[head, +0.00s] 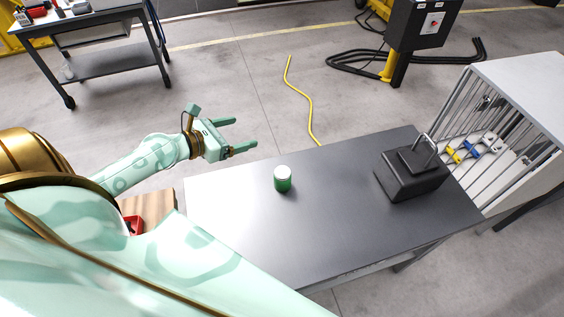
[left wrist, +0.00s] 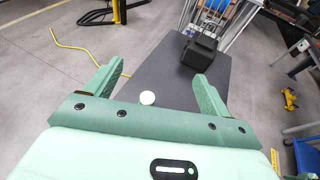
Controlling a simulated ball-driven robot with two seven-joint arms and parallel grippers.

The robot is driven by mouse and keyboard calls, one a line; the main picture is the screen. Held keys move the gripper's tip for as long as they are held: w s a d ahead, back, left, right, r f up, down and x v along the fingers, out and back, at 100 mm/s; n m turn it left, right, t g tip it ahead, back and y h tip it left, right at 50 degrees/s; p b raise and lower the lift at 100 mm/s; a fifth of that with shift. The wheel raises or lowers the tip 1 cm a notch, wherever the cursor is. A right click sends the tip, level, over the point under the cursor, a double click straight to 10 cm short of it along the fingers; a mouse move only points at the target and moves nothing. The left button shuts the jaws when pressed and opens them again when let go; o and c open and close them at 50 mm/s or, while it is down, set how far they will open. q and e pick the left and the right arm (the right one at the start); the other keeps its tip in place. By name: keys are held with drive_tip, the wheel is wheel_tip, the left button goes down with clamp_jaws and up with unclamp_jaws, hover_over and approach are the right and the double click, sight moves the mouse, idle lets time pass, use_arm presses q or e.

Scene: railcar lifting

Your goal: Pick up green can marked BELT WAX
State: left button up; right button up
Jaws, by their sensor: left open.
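A green can (head: 282,179) with a white lid stands upright on the dark table (head: 300,235), near its far left part. No lettering on it can be read. In the left wrist view its pale round top (left wrist: 147,97) shows between the two fingers. My left gripper (head: 243,134) is open and empty, up and to the left of the can in the head view, apart from it. In the left wrist view the fingers of the left gripper (left wrist: 155,85) are spread wide. My right gripper is not in view.
A black box with a metal handle (head: 412,172) stands on the table's right part. A barred rack (head: 490,125) is at the right. A red item (head: 135,225) lies left of the table. A yellow hose (head: 304,95) lies on the floor. The table around the can is clear.

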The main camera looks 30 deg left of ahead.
use_arm(q)
drive_tip(key=b, duration=2.4)
approach(276, 181)
wheel_tip(276, 181, up, 2)
drive_tip(key=s+a, duration=0.1)
drive_tip(key=s, duration=0.1)
drive_tip(key=shift+g, duration=0.4)
drive_tip(key=b+x, duration=0.1)
drive_tip(key=x, duration=0.9)
drive_tip(key=shift+w, duration=0.4)
drive_tip(key=b+x, duration=0.1)
drive_tip(key=x, duration=0.1)
drive_tip(key=b+x, duration=0.1)
drive_tip(key=x, duration=0.1)
drive_tip(key=shift+w+d+f+b, duration=0.1)
drive_tip(key=shift+f+b, duration=0.2)
drive_tip(key=shift+f, duration=0.05)
drive_tip(key=shift+w+d+f, duration=0.1)
drive_tip(key=shift+w+d, duration=0.05)
drive_tip(key=shift+w, duration=0.35)
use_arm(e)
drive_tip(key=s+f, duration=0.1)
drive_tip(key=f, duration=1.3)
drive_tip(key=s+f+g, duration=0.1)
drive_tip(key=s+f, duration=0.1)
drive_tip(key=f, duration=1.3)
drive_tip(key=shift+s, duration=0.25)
use_arm(q)
drive_tip(key=shift+s, duration=0.1)
